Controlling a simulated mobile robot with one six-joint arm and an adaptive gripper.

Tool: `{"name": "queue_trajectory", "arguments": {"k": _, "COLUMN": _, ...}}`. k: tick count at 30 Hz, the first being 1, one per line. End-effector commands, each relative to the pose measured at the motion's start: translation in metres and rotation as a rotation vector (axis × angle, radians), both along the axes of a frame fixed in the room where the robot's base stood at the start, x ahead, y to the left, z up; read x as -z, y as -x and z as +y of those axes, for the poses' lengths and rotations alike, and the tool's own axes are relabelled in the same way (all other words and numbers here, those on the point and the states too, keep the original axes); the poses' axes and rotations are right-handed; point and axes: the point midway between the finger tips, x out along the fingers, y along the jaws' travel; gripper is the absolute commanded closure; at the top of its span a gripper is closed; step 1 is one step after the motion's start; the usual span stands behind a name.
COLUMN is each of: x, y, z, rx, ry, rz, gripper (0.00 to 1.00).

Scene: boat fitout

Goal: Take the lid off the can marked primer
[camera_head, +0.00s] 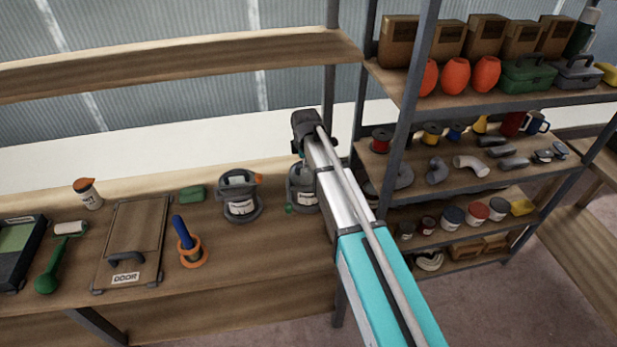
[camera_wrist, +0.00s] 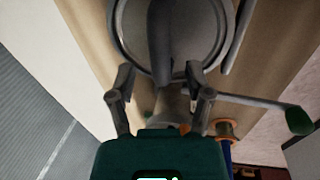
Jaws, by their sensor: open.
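Two grey cans with white labels stand on the bench in the head view. The left can (camera_head: 240,207) has a dark lid and an orange-tipped thing on top. The right can (camera_head: 302,198) is partly hidden by my arm. I cannot read either label. In the wrist view, a round grey lid (camera_wrist: 128,38) with a raised bar handle (camera_wrist: 160,45) fills the top. My gripper (camera_wrist: 162,80) is open, its fingers spread to either side of the handle's near end. I cannot tell whether they touch it. In the head view my arm mostly hides the gripper.
A green-tipped rod (camera_wrist: 299,120) sticks out beside the lid. A loaded shelf rack (camera_head: 545,98) stands at right.

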Motion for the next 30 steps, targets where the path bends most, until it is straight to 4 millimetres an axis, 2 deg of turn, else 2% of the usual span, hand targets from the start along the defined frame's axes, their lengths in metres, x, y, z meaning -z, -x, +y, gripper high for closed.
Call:
{"name": "queue_trajectory", "arguments": {"k": 1, "x": 0.008, "y": -0.001, "z": 0.0, "rx": 0.0, "ry": 0.0, "rz": 0.0, "gripper": 0.35}}
{"name": "queue_trajectory", "arguments": {"k": 8, "x": 0.018, "y": -0.003, "z": 0.001, "rx": 0.0, "ry": 0.0, "rz": 0.0, "gripper": 0.35}}
{"name": "queue_trajectory", "arguments": {"k": 28, "x": 0.018, "y": -0.004, "z": 0.001, "rx": -0.001, "ry": 0.0, "rz": 0.0, "gripper": 0.35}}
{"name": "queue_trajectory", "arguments": {"k": 30, "x": 0.018, "y": -0.004, "z": 0.001, "rx": -0.001, "ry": 0.0, "rz": 0.0, "gripper": 0.48}}
